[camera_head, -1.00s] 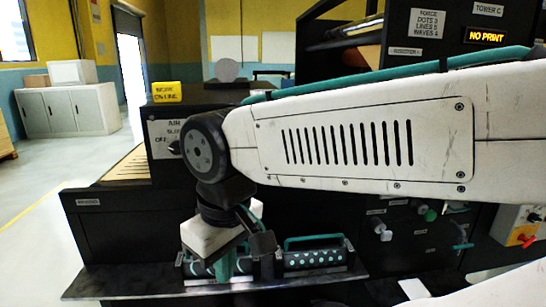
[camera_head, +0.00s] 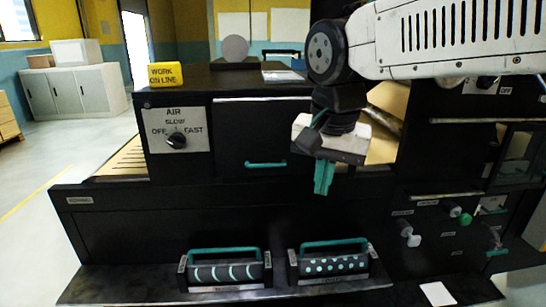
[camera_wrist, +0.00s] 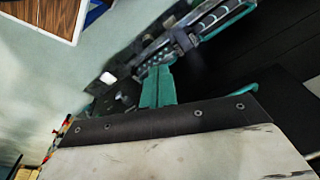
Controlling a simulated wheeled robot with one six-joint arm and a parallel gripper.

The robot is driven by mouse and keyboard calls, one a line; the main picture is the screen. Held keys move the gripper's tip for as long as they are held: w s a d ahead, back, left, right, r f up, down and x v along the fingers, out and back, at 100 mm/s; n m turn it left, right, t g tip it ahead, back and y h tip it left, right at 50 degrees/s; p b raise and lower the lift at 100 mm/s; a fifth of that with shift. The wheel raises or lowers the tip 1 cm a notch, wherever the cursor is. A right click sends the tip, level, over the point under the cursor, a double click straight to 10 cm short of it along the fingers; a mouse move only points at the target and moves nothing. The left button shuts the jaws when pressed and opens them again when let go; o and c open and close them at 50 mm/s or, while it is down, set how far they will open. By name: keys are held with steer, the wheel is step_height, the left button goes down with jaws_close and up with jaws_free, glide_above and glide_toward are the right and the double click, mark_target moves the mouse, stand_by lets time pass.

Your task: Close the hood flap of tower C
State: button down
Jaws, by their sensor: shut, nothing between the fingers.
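My gripper (camera_head: 324,178) hangs fingers down in the head view, its teal fingers together and empty. It is in front of the black machine, right of a teal bar handle (camera_head: 266,164) on a dark front panel (camera_head: 262,125). The wrist view shows the shut fingers (camera_wrist: 158,86) in front of dark machine parts. The tower C sign is not visible now, and my arm covers much of the upper right. I cannot make out the hood flap of tower C for sure or tell whether it is open.
Two patterned rollers with teal handles, one with lines (camera_head: 226,273) and one with dots (camera_head: 335,265), lie on the front ledge (camera_head: 130,288). Knobs (camera_head: 408,233) stick out at the right. An air dial (camera_head: 177,141) is at the left. Floor is free at far left.

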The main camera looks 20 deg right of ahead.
mark_target(265, 140)
steer(key=w+a+r+m, duration=0.2)
steer(key=w+r+m, duration=0.1)
steer(key=w+m, duration=0.4)
steer(key=w+a+r+m, duration=0.2)
steer(key=w+r+m, duration=0.1)
steer(key=w+m, duration=0.4)
steer(key=w+d+f, duration=0.2)
steer(key=w+f, duration=0.5)
steer(key=f, duration=0.4)
steer(key=shift+w+n+t, duration=0.2)
steer(key=shift+n+t, duration=0.1)
steer(key=shift+n, duration=0.1)
